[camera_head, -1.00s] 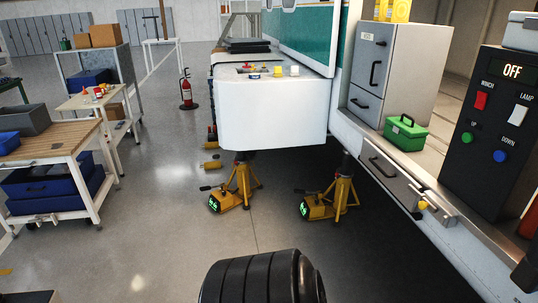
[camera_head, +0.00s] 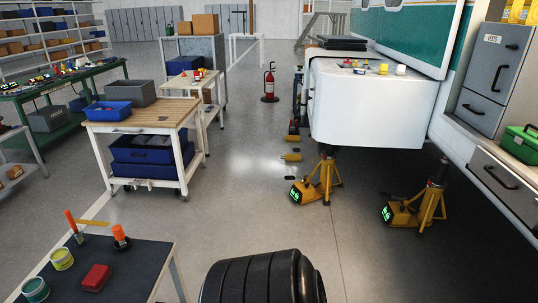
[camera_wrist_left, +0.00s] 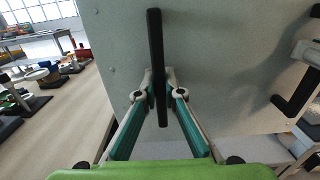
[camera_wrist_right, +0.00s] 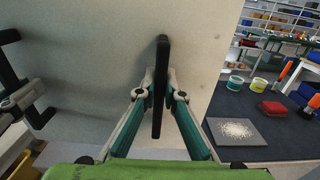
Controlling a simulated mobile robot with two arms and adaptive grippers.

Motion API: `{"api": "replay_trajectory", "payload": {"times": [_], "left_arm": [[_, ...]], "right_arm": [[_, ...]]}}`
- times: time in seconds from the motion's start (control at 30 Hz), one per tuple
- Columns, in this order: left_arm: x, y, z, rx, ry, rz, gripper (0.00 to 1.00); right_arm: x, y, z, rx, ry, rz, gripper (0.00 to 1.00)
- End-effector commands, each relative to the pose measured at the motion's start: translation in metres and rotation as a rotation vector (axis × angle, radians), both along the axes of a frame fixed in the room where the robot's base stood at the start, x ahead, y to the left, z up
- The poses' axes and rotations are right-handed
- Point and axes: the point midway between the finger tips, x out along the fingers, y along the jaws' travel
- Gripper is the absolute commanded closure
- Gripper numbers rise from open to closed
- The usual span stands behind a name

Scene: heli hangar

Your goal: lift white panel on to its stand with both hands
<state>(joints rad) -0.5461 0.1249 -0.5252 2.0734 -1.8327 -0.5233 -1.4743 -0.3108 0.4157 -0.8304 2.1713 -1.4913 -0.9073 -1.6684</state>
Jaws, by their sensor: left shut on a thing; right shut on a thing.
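The white panel shows close up as a pale grey-white flat face in the left wrist view (camera_wrist_left: 215,60) and in the right wrist view (camera_wrist_right: 100,50). My left gripper (camera_wrist_left: 158,92) is shut on a black bar handle (camera_wrist_left: 155,40) of the panel. My right gripper (camera_wrist_right: 159,92) is shut on another black bar handle (camera_wrist_right: 162,60) of it. Each wrist view also shows part of the other handle and gripper at its side. In the head view neither the panel nor my grippers show. I cannot make out the panel's stand.
A dark-topped table (camera_head: 115,270) with tins and a red box stands at the lower left. A wooden-topped cart (camera_head: 150,115) is behind it. Yellow jacks (camera_head: 318,185) stand under the white vehicle body (camera_head: 365,110). The grey floor between cart and jacks is open.

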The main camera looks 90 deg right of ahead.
Motion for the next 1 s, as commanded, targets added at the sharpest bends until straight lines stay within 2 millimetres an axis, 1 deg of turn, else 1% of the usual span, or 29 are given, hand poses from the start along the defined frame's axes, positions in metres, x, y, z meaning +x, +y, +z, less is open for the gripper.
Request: {"api": "replay_trajectory", "payload": {"times": [0.03, 0.1, 0.57, 1.0], "left_arm": [[0.000, 0.002, -0.012, 0.001, -0.003, 0.007, 1.00], [0.000, 0.003, -0.015, 0.001, -0.003, 0.007, 1.00], [-0.001, 0.003, -0.013, 0.002, -0.002, 0.007, 1.00], [-0.017, 0.003, -0.015, 0.002, 0.002, 0.007, 1.00]], "right_arm": [[0.001, -0.002, -0.011, -0.001, -0.004, -0.006, 1.00], [0.001, -0.002, -0.014, -0.001, -0.004, -0.006, 1.00], [-0.001, -0.002, -0.012, -0.002, -0.004, -0.006, 1.00], [-0.016, -0.002, -0.014, -0.003, 0.000, -0.006, 1.00]]}}
